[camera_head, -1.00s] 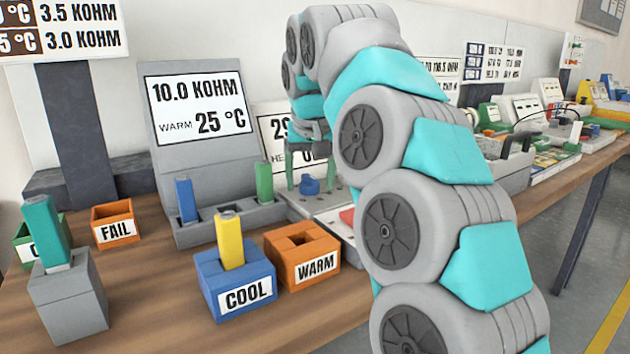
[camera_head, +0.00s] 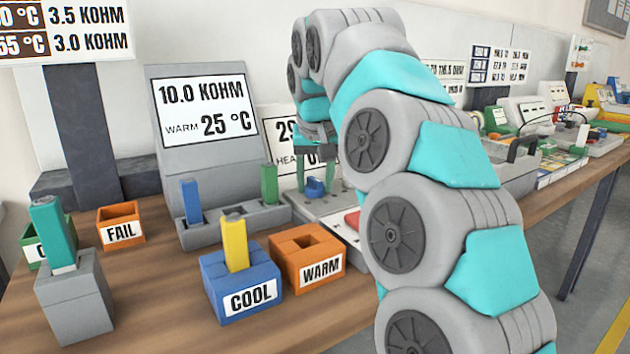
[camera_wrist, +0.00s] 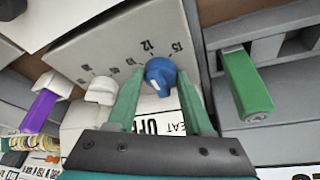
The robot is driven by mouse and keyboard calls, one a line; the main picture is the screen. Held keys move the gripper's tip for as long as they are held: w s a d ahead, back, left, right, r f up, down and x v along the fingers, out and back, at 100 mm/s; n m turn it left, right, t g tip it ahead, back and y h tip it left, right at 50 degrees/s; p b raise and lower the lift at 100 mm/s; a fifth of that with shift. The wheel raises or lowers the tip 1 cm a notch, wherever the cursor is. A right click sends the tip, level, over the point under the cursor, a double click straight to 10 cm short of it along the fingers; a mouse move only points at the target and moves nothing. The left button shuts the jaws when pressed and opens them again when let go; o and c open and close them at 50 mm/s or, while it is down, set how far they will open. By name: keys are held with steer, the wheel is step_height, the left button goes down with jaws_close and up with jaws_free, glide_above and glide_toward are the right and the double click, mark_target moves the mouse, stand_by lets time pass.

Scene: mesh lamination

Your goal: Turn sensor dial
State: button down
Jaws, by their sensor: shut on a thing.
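The blue dial (camera_wrist: 161,74) sits on a light grey panel with printed scale numbers around it. A short pale pointer mark shows on the dial's face. My gripper (camera_wrist: 158,82) has its two green fingers on either side of the dial and is shut on it. In the head view the dial (camera_head: 315,187) is low between the fingers of my gripper (camera_head: 320,180), on the sensor unit (camera_head: 318,207) behind the orange block. My arm hides much of the unit's right side.
A green stick (camera_wrist: 247,83) stands close beside the panel. A 10.0 KOHM display (camera_head: 190,85) stands behind left.

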steer(key=shift+n, duration=0.4)
steer(key=n+y, duration=0.1)
steer(key=n, duration=0.2)
steer(key=shift+w+d+n+g+y, duration=0.1)
steer(key=shift+d+n+g+y, duration=0.1)
steer(key=shift+n+g+y, duration=0.15)
steer(key=n+y, duration=0.1)
steer(key=n, duration=0.1)
steer(key=n+g, duration=0.1)
steer(key=n, duration=0.2)
steer(key=shift+w+d+y, duration=0.1)
steer(key=shift+w+y, duration=0.05)
steer(key=shift+y, duration=0.2)
steer(key=shift+n, duration=0.25)
steer(key=shift+c, duration=1.5)
jaws_free()
